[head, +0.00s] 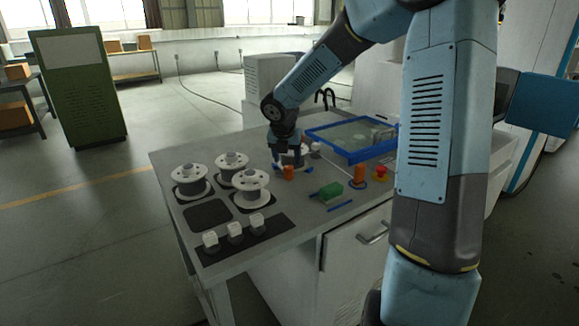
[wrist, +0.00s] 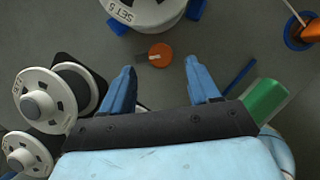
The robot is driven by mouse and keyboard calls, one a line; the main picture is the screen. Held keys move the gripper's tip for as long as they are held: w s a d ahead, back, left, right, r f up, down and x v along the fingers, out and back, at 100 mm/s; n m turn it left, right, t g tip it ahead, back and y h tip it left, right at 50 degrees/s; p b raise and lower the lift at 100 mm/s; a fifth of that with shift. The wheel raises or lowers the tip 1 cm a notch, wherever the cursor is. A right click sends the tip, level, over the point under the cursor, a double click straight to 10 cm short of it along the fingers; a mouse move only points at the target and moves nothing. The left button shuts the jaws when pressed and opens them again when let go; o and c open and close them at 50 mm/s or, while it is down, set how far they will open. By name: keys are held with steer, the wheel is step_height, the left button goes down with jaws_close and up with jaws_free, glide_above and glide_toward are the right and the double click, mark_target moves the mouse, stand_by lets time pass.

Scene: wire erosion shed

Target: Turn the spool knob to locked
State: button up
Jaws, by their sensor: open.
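The spool knob is a small round orange knob (wrist: 160,55) with a pale pointer mark toward the left in the wrist view. It also shows in the head view (head: 288,173), in front of a white spool marked "SET 5" (wrist: 150,10), which sits between blue holders. My gripper (wrist: 160,74) is open and empty, its two blue fingers apart, with the knob just beyond the gap between their tips. In the head view my gripper (head: 290,148) is at the seated spool, above the bench. Its height over the knob is hard to tell. No locked marking is readable.
Several loose white spools (head: 243,178) and white knobbed blocks (head: 235,229) stand on the bench's left. A green block (wrist: 265,100), a blue rod (head: 340,206), an orange part on a blue ring (head: 359,171) and a red button (head: 381,171) lie right. A blue-framed tray (head: 345,152) is behind.

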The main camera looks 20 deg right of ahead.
mark_target(288, 167)
steer(key=shift+x, duration=2.5)
steer(key=c, duration=1)
steer(key=shift+c, duration=0.2)
steer(key=m, duration=0.1)
steer(key=m+h, duration=0.1)
steer(key=m, duration=0.1)
steer(key=shift+w+a+g, duration=0.1)
steer(key=shift+a+g, duration=0.1)
steer(key=shift+g, duration=0.1)
steer(key=m+g, duration=0.1)
steer(key=m, duration=0.2)
steer(key=m+g+h, duration=0.1)
steer(key=m, duration=0.2)
steer(key=shift+w+a, duration=0.1)
steer(key=shift+w, duration=0.05)
steer(key=m+g, duration=0.1)
steer(key=m, duration=0.2)
steer(key=m+g, duration=0.1)
steer(key=m, duration=0.2)
steer(key=shift+w+r, duration=0.1)
steer(key=shift+w, duration=0.1)
steer(key=shift+m+g, duration=0.6)
steer(key=shift+m, duration=0.9)
